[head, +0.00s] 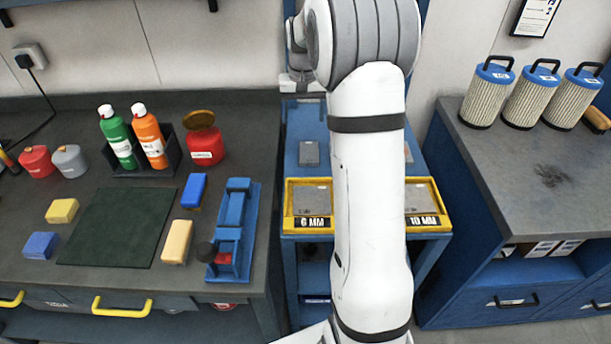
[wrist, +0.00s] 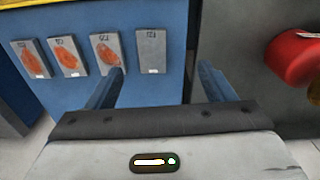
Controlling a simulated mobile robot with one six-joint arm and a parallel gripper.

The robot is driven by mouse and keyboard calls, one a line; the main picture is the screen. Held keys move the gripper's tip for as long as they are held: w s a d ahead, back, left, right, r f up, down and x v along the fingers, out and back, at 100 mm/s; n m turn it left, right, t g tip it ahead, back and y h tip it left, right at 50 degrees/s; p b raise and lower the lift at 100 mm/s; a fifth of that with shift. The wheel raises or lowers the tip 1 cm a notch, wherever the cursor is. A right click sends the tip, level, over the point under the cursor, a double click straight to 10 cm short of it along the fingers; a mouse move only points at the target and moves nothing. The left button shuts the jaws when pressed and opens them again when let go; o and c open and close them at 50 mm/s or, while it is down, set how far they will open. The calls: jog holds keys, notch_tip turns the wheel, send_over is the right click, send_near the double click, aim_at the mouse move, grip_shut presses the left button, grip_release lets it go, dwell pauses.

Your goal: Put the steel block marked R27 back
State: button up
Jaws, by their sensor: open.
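Several flat steel blocks lie in a row on the blue top of a stand in the wrist view. A plain grey block (wrist: 151,52) is at the right end. To its left are three blocks with orange patches: one near my left finger (wrist: 107,52), a middle one (wrist: 67,57) and a far left one (wrist: 30,58). Their small marks are too blurred to read surely, so I cannot tell which is R27. My gripper (wrist: 161,70) is open and empty, its fingers either side of the plain block's near end in the picture. The plain block also shows in the head view (head: 309,153).
Yellow-edged trays, marked 6 MM (head: 310,222) and 10 MM (head: 424,221), sit at the stand's front. My arm hides the stand's middle. The left bench holds bottles, a red can (head: 205,147) and a blue vise (head: 233,228). Filters (head: 487,92) stand on the right cabinet.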

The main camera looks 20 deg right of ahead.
jog(key=s+a+r+n+t, duration=0.1)
jog(key=s+a+r, duration=0.25)
jog(key=s, duration=0.35)
jog(key=s+a+r+n, duration=0.1)
jog(key=s+a+r, duration=0.2)
jog(key=s+a, duration=0.3)
jog(key=s+a+f+n, duration=0.1)
jog(key=s, duration=0.7)
jog(key=s+a+f+t, duration=0.1)
jog(key=s, duration=0.8)
jog(key=shift+a+f+n+t, duration=0.3)
jog(key=shift+a+f+n, duration=0.05)
jog(key=shift+a+n, duration=0.05)
